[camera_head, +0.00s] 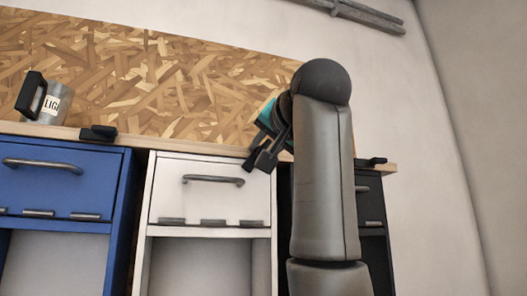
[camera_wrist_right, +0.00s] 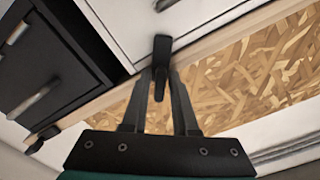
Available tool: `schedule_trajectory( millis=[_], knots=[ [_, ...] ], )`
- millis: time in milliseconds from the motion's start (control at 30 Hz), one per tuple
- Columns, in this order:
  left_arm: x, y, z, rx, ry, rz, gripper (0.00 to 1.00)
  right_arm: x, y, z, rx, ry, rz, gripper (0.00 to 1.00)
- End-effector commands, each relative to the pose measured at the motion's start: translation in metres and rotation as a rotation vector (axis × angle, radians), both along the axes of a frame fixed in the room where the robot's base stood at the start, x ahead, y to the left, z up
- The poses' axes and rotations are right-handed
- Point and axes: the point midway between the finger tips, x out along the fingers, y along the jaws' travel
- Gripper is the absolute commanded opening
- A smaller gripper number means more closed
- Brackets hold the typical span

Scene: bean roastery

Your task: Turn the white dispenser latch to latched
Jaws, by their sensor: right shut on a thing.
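The white dispenser (camera_head: 208,200) stands in the middle of the row in the head view, with its grey handle (camera_head: 213,180) and closed front. Its black latch (camera_wrist_right: 160,52) shows in the right wrist view between my fingers, lying across the wooden counter edge with one end reaching the white front. My right gripper (camera_head: 268,147) is shut on this latch at the dispenser's upper right corner. In the head view, the fingers and latch are both dark and hard to tell apart. My left gripper is in neither view.
A blue dispenser (camera_head: 62,173) stands left, its black latch (camera_head: 98,133) along the counter edge. A black dispenser (camera_head: 370,203) is partly behind my right arm; its latch (camera_head: 371,162) also lies along the edge. A labelled metal mug (camera_head: 57,105) stands on the otherwise clear counter (camera_head: 150,85).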

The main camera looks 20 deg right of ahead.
Motion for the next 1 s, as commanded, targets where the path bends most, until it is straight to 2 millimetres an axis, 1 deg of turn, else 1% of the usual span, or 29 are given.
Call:
schedule_trajectory(
  millis=[300, 533, 733, 1000],
  knots=[
    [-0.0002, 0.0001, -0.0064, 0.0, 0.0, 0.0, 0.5, 0.0004, -0.0008, -0.0017, -0.292, -0.006, -0.001, 0.0],
    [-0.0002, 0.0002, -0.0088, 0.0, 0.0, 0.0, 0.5, 0.0004, -0.0006, -0.0012, -0.465, -0.012, 0.0, 0.0],
    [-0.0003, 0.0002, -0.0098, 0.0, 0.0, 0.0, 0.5, 0.0004, -0.0007, -0.001, -0.565, -0.016, 0.0, 0.0],
    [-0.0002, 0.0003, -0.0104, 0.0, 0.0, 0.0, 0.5, 0.0004, 0.0002, -0.0007, -0.628, -0.019, 0.002, 0.0]
  ],
)
